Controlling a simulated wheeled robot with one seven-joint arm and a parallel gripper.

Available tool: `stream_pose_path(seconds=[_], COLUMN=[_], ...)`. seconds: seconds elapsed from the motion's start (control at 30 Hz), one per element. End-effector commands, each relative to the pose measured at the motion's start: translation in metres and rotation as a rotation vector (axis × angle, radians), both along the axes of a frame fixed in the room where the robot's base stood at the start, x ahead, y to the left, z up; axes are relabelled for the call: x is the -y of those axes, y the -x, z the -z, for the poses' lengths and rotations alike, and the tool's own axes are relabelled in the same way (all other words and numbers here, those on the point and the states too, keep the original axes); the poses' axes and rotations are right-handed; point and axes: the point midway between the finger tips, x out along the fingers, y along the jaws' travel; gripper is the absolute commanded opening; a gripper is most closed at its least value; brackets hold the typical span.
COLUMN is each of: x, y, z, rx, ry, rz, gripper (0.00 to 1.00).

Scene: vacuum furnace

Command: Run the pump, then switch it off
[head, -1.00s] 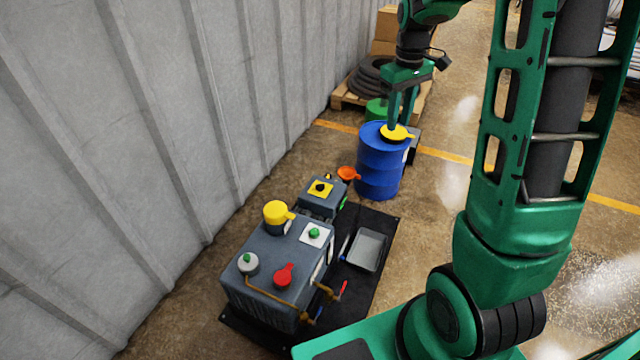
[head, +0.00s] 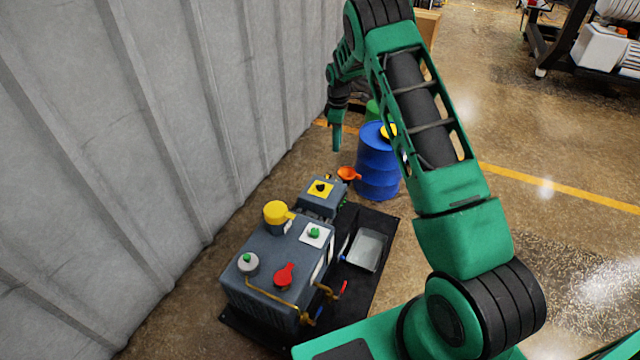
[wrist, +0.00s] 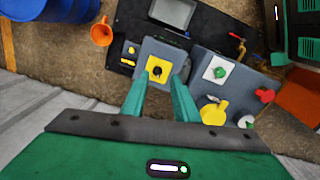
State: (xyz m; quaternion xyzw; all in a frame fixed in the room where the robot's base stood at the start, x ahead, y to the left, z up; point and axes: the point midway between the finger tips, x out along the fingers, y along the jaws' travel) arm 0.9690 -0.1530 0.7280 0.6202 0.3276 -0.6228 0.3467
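The pump (head: 275,255) is a dark grey box on a black mat (head: 375,285). At its far end, a smaller grey box (head: 312,203) carries a yellow plate (head: 325,183) with a black rotary knob (head: 320,188); the knob also shows in the wrist view (wrist: 156,70). A green knob (head: 314,233) sits on a white plate on the pump, near a yellow cap (head: 275,212) and a red knob (head: 284,274). My gripper (head: 336,143) is raised beyond the pump's far end. In the wrist view its fingers (wrist: 157,88) are apart and empty, with the black knob between and beyond them.
A blue drum (head: 376,170) with a yellow lid item stands beyond the pump, with an orange funnel (head: 348,173) beside it. A grey tray (head: 368,250) lies on the mat right of the pump. The corrugated wall (head: 150,150) is close on the left; open floor lies right.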

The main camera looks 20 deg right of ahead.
Motion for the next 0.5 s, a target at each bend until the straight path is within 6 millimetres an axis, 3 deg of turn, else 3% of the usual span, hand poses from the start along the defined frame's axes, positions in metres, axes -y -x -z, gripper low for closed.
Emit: stream_pose_path(seconds=[0.03, 0.2, 0.33, 0.5], x=[-0.007, -0.027, -0.040, -0.048], y=[-0.007, -0.026, -0.034, -0.039], z=[0.019, 0.070, 0.099, 0.116], rx=[-0.005, -0.013, -0.014, -0.015], ry=[-0.002, -0.012, -0.019, -0.023], rz=[-0.044, -0.182, -0.261, -0.310], gripper=[0.27, 0.27, 0.27, 0.27])
